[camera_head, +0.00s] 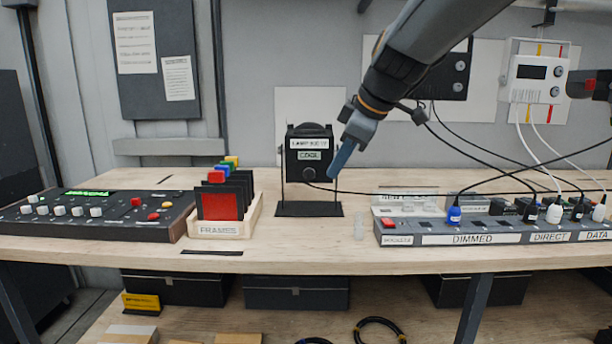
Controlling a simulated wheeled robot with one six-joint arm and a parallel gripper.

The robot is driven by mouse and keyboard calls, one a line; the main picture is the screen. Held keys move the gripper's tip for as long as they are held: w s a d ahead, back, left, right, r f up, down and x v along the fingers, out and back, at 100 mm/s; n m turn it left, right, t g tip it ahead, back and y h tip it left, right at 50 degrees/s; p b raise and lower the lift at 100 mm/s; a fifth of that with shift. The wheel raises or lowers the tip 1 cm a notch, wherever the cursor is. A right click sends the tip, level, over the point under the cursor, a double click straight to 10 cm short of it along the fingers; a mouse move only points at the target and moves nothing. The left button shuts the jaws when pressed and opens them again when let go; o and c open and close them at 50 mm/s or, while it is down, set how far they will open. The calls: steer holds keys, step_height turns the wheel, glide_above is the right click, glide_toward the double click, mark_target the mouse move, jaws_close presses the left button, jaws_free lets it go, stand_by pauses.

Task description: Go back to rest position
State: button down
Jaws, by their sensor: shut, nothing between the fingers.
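My gripper (341,160) is at the end of my dark arm, which comes down from the upper right. Its blue-grey fingers are closed together and hold nothing. It hangs above the bench, just right of the black lamp (308,165) on its stand. From this view I cannot tell whether the fingertips touch the lamp's side or are only in front of it.
The wooden bench (270,252) bears a control desk (95,222) at left, a wooden frames holder (222,230) and a long labelled socket strip (470,239) at right. Black and white cables run up to wall units (535,75).

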steer(key=s+d+f+m+g+h, duration=0.1)
steer(key=s+d+f+m+g, duration=0.1)
steer(key=s+f, duration=0.6)
steer(key=s+d+f+m+g+h+p, duration=0.1)
steer(key=s+d+f+m, duration=0.3)
steer(key=s+f+m, duration=0.3)
steer(key=s+d+f+m+g+h+p, duration=0.1)
steer(key=s+f+m, duration=0.4)
steer(key=s+f, duration=0.5)
steer(key=shift+d+g+h, duration=0.4)
steer(key=shift+d+g, duration=0.4)
steer(key=shift+d, duration=0.1)
steer(key=shift+f, duration=0.1)
